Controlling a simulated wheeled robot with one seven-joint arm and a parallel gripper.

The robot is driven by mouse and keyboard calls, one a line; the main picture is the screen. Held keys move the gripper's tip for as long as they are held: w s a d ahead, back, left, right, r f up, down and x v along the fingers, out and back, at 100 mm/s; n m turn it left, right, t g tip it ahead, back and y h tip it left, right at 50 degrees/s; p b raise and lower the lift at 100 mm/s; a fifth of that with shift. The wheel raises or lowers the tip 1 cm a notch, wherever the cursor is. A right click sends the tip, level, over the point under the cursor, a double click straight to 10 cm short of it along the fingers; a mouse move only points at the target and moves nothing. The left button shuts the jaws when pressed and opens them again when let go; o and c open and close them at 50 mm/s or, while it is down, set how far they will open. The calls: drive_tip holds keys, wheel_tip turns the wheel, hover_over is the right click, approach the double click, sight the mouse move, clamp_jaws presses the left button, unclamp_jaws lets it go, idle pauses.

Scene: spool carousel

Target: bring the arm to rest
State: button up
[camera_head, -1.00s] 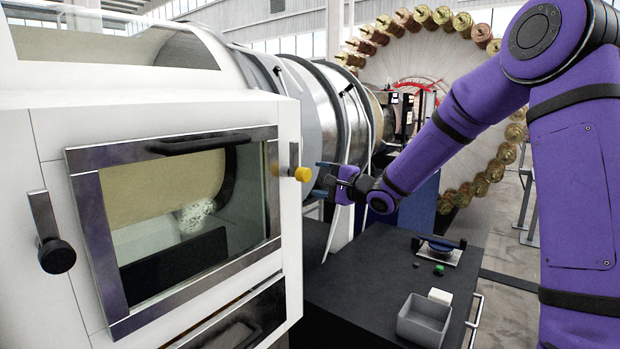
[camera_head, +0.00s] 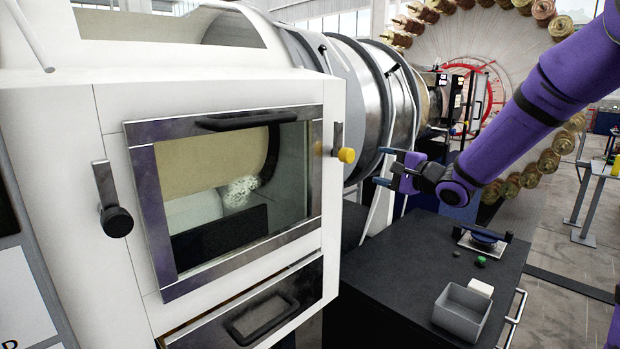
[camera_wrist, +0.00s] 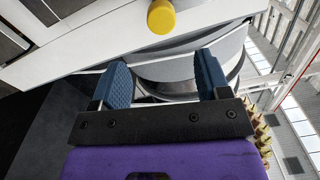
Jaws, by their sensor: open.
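My gripper (camera_head: 384,168) is purple with blue fingers and hangs in the air in front of the silver drum, right of the white machine's yellow knob. In the wrist view my gripper (camera_wrist: 165,82) is open, with nothing between its two blue fingers. The yellow knob (camera_head: 346,155) sits on the right edge of the machine front; in the wrist view the yellow knob (camera_wrist: 161,16) lies beyond the fingers, apart from them. My purple arm reaches in from the right, bent and raised above the black bench.
The white machine (camera_head: 75,130) with a windowed door (camera_head: 235,190) stands at the left. Below my gripper is a black bench (camera_head: 400,270) with a grey bin (camera_head: 460,315), a white block (camera_head: 481,288), a green button (camera_head: 480,260) and a small fixture (camera_head: 484,240). A spool wheel (camera_head: 480,50) stands behind.

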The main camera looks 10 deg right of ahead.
drive_tip(key=s+d+r+n+g+h, duration=0.1)
drive_tip(key=s+r+n+g+h, duration=0.15)
drive_tip(key=s+h, duration=0.5)
drive_tip(key=s+d+r+n+g+h, duration=0.25)
drive_tip(key=s+n+h, duration=0.2)
drive_tip(key=s, duration=0.55)
drive_tip(key=s+a+f+n+g, duration=0.1)
drive_tip(key=s+n+g, duration=0.1)
drive_tip(key=s, duration=0.9)
drive_tip(key=s+a+f+n+g+y, duration=0.1)
drive_tip(key=s+a+f+n+g, duration=0.1)
drive_tip(key=s, duration=0.8)
drive_tip(key=shift+s+a+n+g+y, duration=0.2)
drive_tip(key=shift+s+n+g+y, duration=0.15)
drive_tip(key=shift+n, duration=0.55)
